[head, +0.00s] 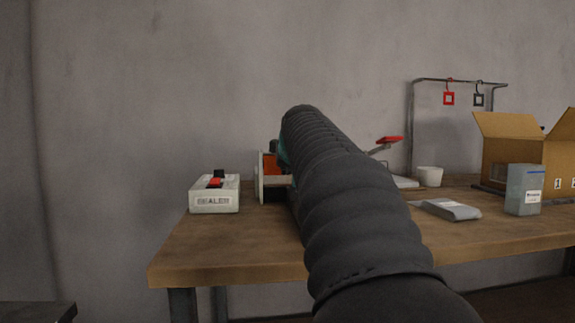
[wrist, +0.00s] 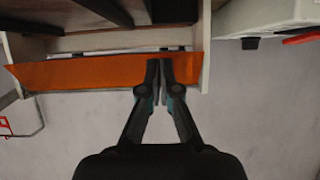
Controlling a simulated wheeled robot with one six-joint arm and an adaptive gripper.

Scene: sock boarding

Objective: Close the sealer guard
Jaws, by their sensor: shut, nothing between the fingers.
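The orange guard (wrist: 90,72) of the sealer spans between two pale side plates in the wrist view. The white box labelled SEALER (head: 214,195), with a red and black switch, stands left of the machine.
The wooden table (head: 200,250) also carries a grey pouch (head: 450,209), a grey carton (head: 523,190), a white cup (head: 430,176) and an open cardboard box (head: 500,150). A rack (head: 450,80) with red and black tags stands behind. The table's front left is clear.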

